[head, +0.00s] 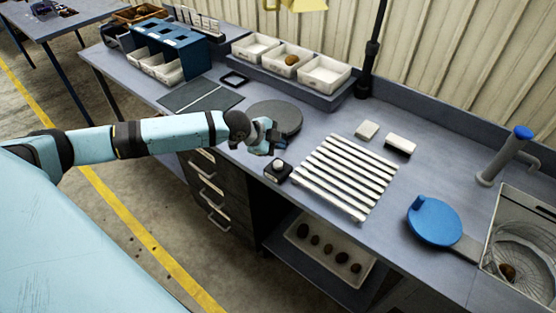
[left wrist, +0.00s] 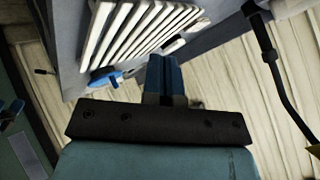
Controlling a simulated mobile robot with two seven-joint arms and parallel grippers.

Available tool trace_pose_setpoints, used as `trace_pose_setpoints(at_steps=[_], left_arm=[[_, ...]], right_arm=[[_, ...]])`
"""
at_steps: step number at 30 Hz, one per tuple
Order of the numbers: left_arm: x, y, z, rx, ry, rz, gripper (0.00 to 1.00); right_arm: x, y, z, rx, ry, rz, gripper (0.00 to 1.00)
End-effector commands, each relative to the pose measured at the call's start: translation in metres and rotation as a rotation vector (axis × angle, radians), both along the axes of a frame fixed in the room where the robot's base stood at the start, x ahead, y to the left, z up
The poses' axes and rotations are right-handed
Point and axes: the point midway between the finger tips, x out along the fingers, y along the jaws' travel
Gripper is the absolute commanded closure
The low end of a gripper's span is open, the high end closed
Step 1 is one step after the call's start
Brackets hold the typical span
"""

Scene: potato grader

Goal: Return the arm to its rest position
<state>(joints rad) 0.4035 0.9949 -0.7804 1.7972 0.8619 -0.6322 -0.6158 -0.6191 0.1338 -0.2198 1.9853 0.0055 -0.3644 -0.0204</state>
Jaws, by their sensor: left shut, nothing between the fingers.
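My left arm reaches in from the left in the head view, stretched over the front edge of the bench. My left gripper (head: 276,146) is shut and empty, above the bench between the round dark disc and the small black box with a pale knob. In the left wrist view the blue fingers of the gripper (left wrist: 165,75) are together with nothing between them. My right gripper is in neither view.
The grey bench (head: 330,118) carries a white slatted rack (head: 345,175), a dark disc (head: 275,117), a small black box (head: 278,171), white bins (head: 324,75) and a blue round paddle (head: 434,221). A sink (head: 520,240) is at right. A dark post (head: 372,50) stands behind.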

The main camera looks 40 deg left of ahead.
Motion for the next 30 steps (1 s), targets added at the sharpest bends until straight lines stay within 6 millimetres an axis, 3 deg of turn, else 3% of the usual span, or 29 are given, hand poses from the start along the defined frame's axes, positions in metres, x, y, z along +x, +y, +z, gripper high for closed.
trace_pose_setpoints(at_steps=[9,11,14,18,22,26,30], left_arm=[[-0.002,-0.003,-0.003,-0.006,0.002,0.0,1.0],[-0.006,-0.012,-0.009,-0.022,0.003,-0.001,1.0],[-0.022,-0.044,-0.029,-0.087,0.007,0.005,1.0],[-0.062,-0.104,-0.065,-0.237,0.017,0.06,1.0],[-0.106,-0.147,-0.09,-0.386,0.028,0.163,1.0],[-0.152,-0.171,-0.11,-0.512,0.044,0.307,1.0],[-0.201,-0.178,-0.127,-0.606,0.058,0.484,1.0]], right_arm=[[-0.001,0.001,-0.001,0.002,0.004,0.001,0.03],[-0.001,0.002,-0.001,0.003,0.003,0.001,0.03],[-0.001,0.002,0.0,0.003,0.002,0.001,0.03],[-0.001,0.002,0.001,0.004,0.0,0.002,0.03],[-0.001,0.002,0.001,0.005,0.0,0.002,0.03],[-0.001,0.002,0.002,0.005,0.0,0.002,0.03],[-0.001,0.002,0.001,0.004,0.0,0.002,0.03]])
